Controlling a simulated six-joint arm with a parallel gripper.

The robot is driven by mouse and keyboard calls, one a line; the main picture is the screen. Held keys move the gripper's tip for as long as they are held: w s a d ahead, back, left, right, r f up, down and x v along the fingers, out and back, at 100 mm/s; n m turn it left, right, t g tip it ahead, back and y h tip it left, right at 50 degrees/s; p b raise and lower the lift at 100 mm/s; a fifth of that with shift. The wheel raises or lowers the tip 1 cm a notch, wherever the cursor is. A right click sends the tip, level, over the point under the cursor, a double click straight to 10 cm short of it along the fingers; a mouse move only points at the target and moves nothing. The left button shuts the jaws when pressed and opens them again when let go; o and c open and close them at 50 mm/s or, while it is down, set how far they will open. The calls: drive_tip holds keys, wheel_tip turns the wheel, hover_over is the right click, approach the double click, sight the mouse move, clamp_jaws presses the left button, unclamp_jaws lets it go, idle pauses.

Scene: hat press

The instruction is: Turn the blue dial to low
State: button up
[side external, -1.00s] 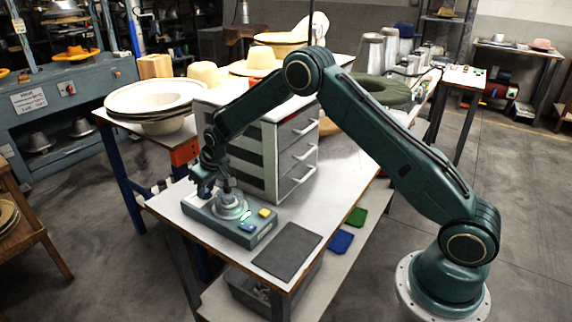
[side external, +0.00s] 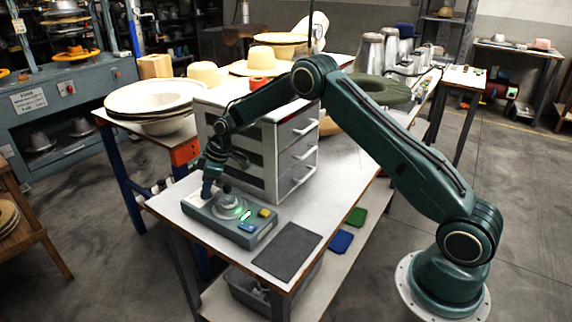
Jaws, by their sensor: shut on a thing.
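A grey-green control box (side external: 212,222) lies on the white bench top. My gripper (side external: 208,192) points down over the box's left end and is shut on the blue dial there. The fingers hide most of the dial, so I cannot tell which setting it is at. A round metal plate (side external: 229,207) sits in the middle of the box, with a green glow on it. A blue button (side external: 247,227) and a yellow button (side external: 265,213) are at the right end of the box.
A grey drawer cabinet (side external: 290,150) stands close behind the box. A dark mat (side external: 287,250) lies to its right, near the bench edge. Green (side external: 356,217) and blue (side external: 341,241) pads lie on the lower shelf.

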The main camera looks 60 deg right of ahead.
drive_tip(key=shift+n, duration=0.3)
drive_tip(key=o, duration=1)
drive_tip(key=shift+r, duration=0.15)
drive_tip(key=v, duration=0.7)
drive_tip(key=shift+d+r, duration=0.1)
